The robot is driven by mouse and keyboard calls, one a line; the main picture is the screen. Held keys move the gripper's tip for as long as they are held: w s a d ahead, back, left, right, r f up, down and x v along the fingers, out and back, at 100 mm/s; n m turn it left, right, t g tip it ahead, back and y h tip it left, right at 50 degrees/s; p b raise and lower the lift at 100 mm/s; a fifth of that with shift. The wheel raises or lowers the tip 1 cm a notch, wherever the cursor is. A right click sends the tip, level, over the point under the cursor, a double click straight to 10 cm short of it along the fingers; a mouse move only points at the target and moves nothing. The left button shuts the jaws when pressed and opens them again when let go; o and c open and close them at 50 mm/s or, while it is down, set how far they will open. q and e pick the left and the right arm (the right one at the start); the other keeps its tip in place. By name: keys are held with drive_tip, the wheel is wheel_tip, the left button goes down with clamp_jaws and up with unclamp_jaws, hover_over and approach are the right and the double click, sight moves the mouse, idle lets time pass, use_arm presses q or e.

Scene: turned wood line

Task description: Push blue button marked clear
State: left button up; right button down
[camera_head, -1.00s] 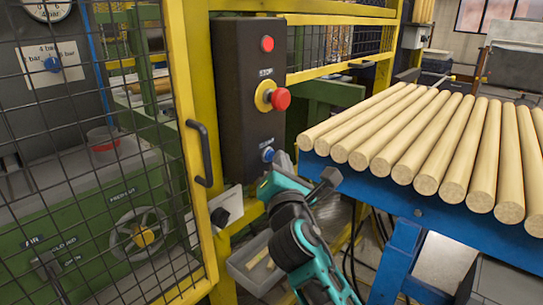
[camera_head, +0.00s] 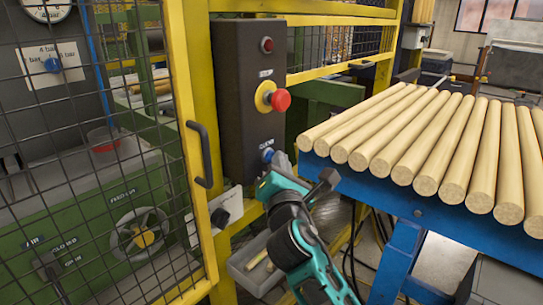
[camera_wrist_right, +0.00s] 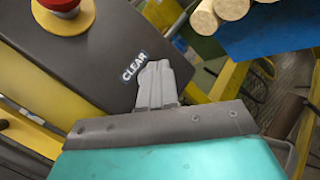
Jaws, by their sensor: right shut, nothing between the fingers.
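The blue button (camera_head: 267,154) is low on the dark control box (camera_head: 248,110), under a white label. My right gripper (camera_head: 277,163) is shut and empty, its fingertips at the button and seemingly touching it. In the right wrist view, the shut fingers (camera_wrist_right: 157,82) point at the box beside the CLEAR label (camera_wrist_right: 133,67). They hide the blue button there, so I cannot see how far it is pressed. My left gripper is not in view.
A red mushroom stop button (camera_head: 281,99) on a yellow ring sits above the blue one, with a dark red lamp (camera_head: 266,45) higher up. A blue table (camera_head: 440,208) with wooden rods (camera_head: 420,130) is right. A mesh door with a black handle (camera_head: 200,152) is left.

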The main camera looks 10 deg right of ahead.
drive_tip(key=shift+s+d+p, duration=0.3)
drive_tip(key=shift+s+d, duration=0.05)
drive_tip(key=shift+s, duration=0.15)
drive_tip(key=s+d+p, duration=0.1)
drive_tip(key=s, duration=0.1)
drive_tip(key=s+d+p, duration=0.1)
drive_tip(key=s+d, duration=0.1)
idle(0.4)
idle(0.5)
